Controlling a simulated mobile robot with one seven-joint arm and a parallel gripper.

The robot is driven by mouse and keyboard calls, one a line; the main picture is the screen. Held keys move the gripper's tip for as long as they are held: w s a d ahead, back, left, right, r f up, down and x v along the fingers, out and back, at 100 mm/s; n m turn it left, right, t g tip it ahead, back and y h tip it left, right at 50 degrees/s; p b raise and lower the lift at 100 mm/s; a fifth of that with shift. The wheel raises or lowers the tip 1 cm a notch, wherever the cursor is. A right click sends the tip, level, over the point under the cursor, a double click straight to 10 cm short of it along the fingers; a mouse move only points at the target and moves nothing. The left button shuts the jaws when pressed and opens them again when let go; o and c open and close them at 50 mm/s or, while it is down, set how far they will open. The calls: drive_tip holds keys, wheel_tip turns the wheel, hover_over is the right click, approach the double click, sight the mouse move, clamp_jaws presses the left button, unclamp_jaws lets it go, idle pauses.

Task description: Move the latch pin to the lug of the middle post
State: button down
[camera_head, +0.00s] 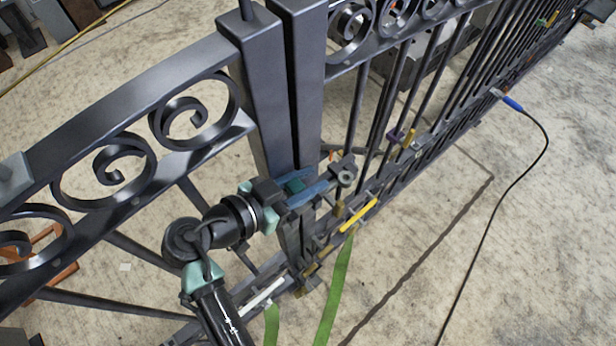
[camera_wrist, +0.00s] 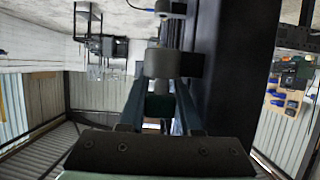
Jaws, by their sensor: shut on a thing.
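My gripper (camera_head: 322,186) has its blue fingers at the two tall dark gate posts (camera_head: 297,85), just left of a grey ring-shaped end (camera_head: 345,178). In the wrist view the fingers (camera_wrist: 162,90) close on a narrow grey part that I take for the latch pin (camera_wrist: 163,87). A wider grey cylinder (camera_wrist: 163,64) stands directly beyond it, beside the dark post (camera_wrist: 232,60). Much of the pin is hidden by the fingers. I cannot tell whether it sits in a lug, nor which post is the middle one.
Scrolled gate panels (camera_head: 150,80) extend left and right of the posts. A yellow bar (camera_head: 358,215) and green straps (camera_head: 335,290) are low by the gate. A black cable with a blue end (camera_head: 512,103) lies on the concrete, which is mostly clear at right.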

drive_tip(key=shift+f, duration=0.2)
drive_tip(key=c, duration=0.5)
unclamp_jaws()
drive_tip(key=shift+r, duration=0.1)
drive_tip(key=shift+s+a+r+b, duration=0.15)
drive_tip(key=shift+s+a+b, duration=0.05)
drive_tip(key=shift+a+b, duration=0.25)
drive_tip(key=b+v, duration=0.2)
drive_tip(key=v, duration=1)
drive_tip(key=shift+s+d+b, duration=0.1)
drive_tip(key=shift+s+b, duration=0.1)
drive_tip(key=shift+b, duration=0.2)
drive_tip(key=shift+s, duration=0.1)
